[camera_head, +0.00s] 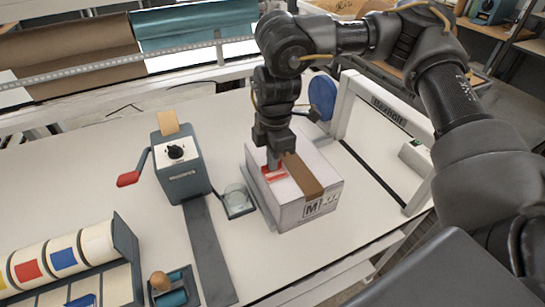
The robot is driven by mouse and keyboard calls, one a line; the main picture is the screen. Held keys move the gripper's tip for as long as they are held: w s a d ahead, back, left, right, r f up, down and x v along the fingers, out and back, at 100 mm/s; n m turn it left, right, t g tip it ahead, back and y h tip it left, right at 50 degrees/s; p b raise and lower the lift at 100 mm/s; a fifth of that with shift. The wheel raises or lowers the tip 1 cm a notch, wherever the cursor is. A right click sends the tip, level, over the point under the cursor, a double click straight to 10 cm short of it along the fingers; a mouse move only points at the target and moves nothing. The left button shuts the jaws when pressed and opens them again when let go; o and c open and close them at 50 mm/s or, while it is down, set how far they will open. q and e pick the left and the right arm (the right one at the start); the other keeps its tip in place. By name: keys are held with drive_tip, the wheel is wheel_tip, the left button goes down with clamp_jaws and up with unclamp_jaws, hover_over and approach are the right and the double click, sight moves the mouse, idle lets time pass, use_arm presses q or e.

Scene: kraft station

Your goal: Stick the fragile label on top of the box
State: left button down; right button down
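The white box (312,209) stands on the table, with a strip of brown tape (303,175) across its top and a printed "M" on its front side. A small red-and-white label (275,174) shows at the left part of the box top, directly under my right gripper (273,164). The gripper points down with its fingertips at the label. The fingers look close together, but I cannot tell whether they grip the label or only press on it. The label looks flat against the box top. My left gripper is not in view.
A grey tape dispenser (180,167) with a red-handled crank stands left of the box. A small dish (238,201) sits between them. A label roll rack (65,258) is at lower left, a wooden-knobbed tool (160,281) beside it. A grey frame (385,110) stands at right.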

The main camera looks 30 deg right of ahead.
drive_tip(key=c, duration=2.1)
unclamp_jaws()
drive_tip(key=shift+c, duration=0.2)
drive_tip(key=o, duration=0.5)
drive_tip(key=shift+r, duration=0.1)
drive_tip(key=shift+r+p, duration=2.15)
